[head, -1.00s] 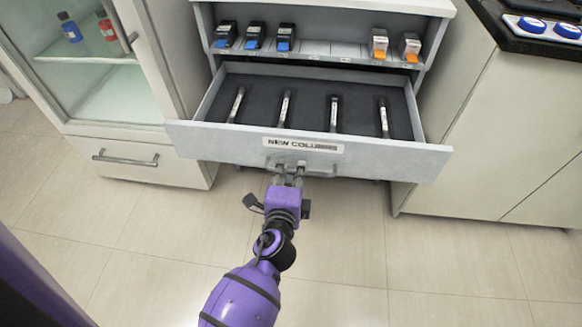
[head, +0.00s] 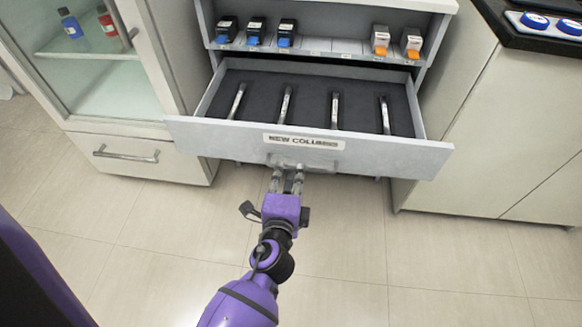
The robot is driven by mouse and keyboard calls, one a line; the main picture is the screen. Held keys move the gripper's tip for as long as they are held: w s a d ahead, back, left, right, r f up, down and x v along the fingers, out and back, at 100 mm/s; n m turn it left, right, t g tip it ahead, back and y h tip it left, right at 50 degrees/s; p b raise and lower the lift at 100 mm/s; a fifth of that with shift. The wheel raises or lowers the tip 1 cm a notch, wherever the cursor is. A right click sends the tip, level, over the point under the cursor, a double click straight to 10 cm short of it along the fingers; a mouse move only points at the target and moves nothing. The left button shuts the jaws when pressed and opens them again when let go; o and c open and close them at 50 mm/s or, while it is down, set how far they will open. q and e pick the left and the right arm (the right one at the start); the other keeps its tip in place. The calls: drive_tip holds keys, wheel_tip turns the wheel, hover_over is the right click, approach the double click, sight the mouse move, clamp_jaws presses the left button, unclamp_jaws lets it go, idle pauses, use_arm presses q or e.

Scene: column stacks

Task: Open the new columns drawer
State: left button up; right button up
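The new columns drawer (head: 210,139) is pulled out, its dark-lined inside exposed. A label reading "NEW COLUMNS" (head: 303,141) is on its front, with a bar handle (head: 318,165) below. Several slim metal columns, one of them this column (head: 335,111), lie in a row in the drawer. My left gripper (head: 288,178) is at the left part of the handle, just in front of and below it. Its two fingers are apart with a gap between them and nothing seen held. The fingertips overlap the handle's lower edge in view, so contact is unclear. My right gripper is out of view.
A glass-door cabinet (head: 100,90) with a lower drawer stands left, a white counter cabinet (head: 470,130) right. The floor in front is clear.

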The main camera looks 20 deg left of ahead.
use_arm(q)
drive_tip(key=v, duration=0.4)
drive_tip(key=shift+s, duration=0.1)
idle(0.4)
